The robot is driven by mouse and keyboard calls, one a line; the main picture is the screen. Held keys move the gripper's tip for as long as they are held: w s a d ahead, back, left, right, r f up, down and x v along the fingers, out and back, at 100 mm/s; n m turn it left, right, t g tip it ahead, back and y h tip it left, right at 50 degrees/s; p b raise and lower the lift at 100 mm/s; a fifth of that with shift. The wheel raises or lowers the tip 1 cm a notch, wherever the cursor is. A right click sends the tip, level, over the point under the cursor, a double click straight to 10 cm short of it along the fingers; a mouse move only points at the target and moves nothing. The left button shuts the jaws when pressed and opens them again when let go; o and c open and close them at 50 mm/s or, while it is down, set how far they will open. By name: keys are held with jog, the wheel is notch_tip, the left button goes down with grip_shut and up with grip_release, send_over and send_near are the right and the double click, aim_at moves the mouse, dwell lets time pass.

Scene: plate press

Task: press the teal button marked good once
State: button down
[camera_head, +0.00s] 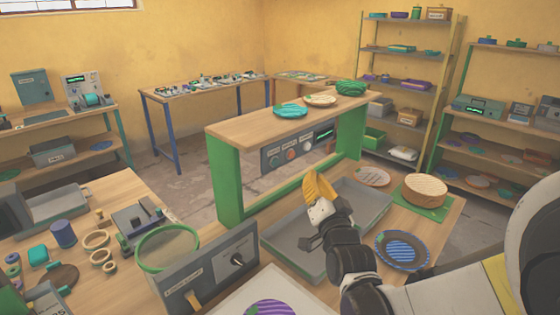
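A dark control panel (299,151) is set under the raised wooden counter, facing me. It carries a row of round buttons. The leftmost button (274,160) looks dark bluish, the middle one orange-red, the right one pale. The labels are too small to read, so I cannot tell for sure which is marked good. My gripper (320,184), with yellow fingers, is in front of and below the panel, over the grey tray, apart from the buttons. Its fingers overlap in this view, so open or shut is not clear. I see nothing held.
A grey tray (283,247) lies below my gripper. A striped blue plate (403,250) and a round tan block (426,190) on a green base are to the right. A switch box (211,270) stands at front left. Plates lie on the raised counter (240,127); its green leg (226,180) flanks the panel.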

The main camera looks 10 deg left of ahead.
aim_at(282, 156)
jog(key=shift+a, duration=0.1)
jog(key=shift+w+a, duration=0.75)
jog(key=shift+a, duration=0.5)
jog(key=shift+w+a, duration=0.8)
jog(key=shift+a, duration=0.4)
jog(key=shift+w+a, duration=0.75)
jog(key=shift+a, duration=0.5)
jog(key=shift+w+a, duration=0.2)
jog(key=shift+a, duration=0.15)
jog(key=shift+w+a, duration=0.2)
jog(key=shift+a, duration=0.2)
jog(key=shift+d, duration=0.1)
jog(key=shift+s+d, duration=0.4)
jog(key=shift+d, duration=0.25)
jog(key=shift+s+d+b, duration=0.1)
jog(key=shift+s+d, duration=0.35)
jog(key=shift+d, duration=0.25)
jog(key=shift+s+d+b, duration=0.1)
jog(key=shift+s+d, duration=0.3)
jog(key=shift+d, duration=0.35)
jog(key=shift+s+d+b, duration=0.1)
jog(key=shift+s+d, duration=0.35)
jog(key=shift+d, duration=0.25)
